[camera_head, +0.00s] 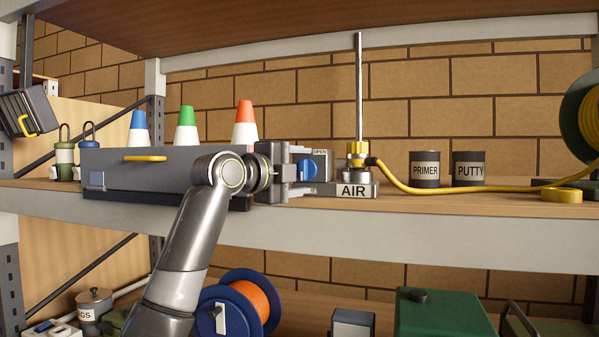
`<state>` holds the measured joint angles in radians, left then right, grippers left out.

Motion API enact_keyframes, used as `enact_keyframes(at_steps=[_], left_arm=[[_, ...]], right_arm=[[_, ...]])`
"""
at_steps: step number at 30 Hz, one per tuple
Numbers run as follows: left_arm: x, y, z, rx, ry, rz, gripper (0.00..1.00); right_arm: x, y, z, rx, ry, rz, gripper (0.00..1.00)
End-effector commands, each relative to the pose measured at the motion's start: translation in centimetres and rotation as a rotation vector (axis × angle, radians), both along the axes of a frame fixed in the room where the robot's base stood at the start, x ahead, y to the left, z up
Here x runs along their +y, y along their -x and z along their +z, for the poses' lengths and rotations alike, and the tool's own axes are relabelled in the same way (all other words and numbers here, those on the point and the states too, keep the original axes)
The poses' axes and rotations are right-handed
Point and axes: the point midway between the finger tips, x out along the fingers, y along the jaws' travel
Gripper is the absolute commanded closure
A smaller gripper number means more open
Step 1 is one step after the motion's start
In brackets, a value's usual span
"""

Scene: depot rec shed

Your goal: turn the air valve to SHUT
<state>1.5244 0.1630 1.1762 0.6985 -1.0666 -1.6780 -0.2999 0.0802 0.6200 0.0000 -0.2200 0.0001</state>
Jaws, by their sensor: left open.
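The air valve's blue knob (308,168) shows on the shelf, with an OPEN label (320,153) just above and right of it. The AIR plate (353,190) stands at the shelf front, below a brass fitting (356,154) with an upright rod. My left gripper (304,169) comes in from the left, level with the knob. Its jaws are open, one above and one below the knob in the picture; I cannot tell whether they touch it. The gripper hides part of the valve, and no SHUT label is visible. My right gripper is not in view.
A yellow hose (440,190) runs right from the fitting past the PRIMER (425,169) and PUTTY (468,168) tins. A grey toolbox (140,170) and several cones (245,122) stand left, behind my arm. An upper shelf (300,45) hangs above.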

Motion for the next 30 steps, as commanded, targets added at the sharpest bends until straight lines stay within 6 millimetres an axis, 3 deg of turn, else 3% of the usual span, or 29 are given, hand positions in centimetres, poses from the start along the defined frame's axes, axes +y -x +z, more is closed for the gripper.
enact_keyframes(at_steps=[5, 11, 24, 30], left_arm=[[0.2, 0.2, 0.0, -0.002, 0.001, 0.0, 0.36], [1.7, 1.9, -0.3, -0.006, 0.001, 0.001, 0.36], [8.0, 9.2, -0.4, -0.006, -0.001, 0.004, 0.36], [10.3, 12.0, -0.2, -0.004, 0.0, 0.002, 0.36]], right_arm=[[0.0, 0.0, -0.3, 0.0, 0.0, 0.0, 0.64], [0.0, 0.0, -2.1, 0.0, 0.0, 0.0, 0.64], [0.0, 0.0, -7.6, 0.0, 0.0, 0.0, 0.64], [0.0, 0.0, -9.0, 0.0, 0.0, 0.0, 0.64]])
